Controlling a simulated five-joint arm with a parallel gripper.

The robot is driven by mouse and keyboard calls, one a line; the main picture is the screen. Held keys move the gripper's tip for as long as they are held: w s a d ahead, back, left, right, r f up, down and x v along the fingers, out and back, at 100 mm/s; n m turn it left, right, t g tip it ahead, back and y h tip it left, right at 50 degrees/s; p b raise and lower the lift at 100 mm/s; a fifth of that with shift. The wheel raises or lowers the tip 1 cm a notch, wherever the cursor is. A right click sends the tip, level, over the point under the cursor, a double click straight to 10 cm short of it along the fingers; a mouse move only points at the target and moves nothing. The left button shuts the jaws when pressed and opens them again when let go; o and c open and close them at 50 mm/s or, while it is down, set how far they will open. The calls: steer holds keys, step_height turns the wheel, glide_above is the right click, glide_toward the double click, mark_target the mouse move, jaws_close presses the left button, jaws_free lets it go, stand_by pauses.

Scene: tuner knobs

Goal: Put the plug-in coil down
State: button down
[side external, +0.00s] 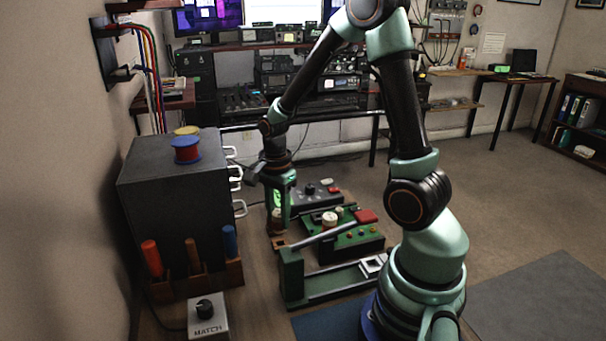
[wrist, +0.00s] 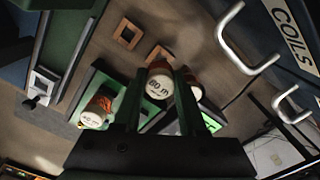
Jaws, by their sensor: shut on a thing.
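My gripper (side external: 277,213) points down at the left of the bench and is shut on a plug-in coil (wrist: 158,86), whose pale top reads "80 m". The coil's brown side shows low between the jaws in the side view (side external: 277,228). Two small square wooden frames, one (wrist: 127,33) apart and one (wrist: 158,54) right by the held coil, lie on the bench top. Whether the coil touches the nearer frame I cannot tell. Another coil (wrist: 92,118), reading "40 m", stands on the green set; it also shows in the side view (side external: 329,218).
A dark drawer cabinet (side external: 172,190) with white handles (wrist: 246,50) stands close beside my gripper; a blue and red spool sits on it. A green set (side external: 360,242) and a grey box (side external: 312,196) stand to the right. A MATCH knob box (side external: 207,314) is at the front.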

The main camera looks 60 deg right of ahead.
mark_target(279, 227)
steer(key=shift+f, duration=1.4)
steer(key=shift+f, duration=0.6)
steer(key=shift+c, duration=2.3)
jaws_free()
steer(key=shift+r, duration=0.1)
step_height(279, 227, up, 13)
steer(key=shift+r, duration=0.1)
steer(key=s+a+r+n+t, duration=0.4)
steer(key=a+r+n, duration=0.4)
steer(key=n, duration=1.2)
steer(key=a+t, duration=0.1)
steer(key=a, duration=0.1)
steer(key=shift+s+a+r+t, duration=0.15)
steer(key=shift+s+a+t, duration=0.05)
steer(key=shift+a+t, duration=0.15)
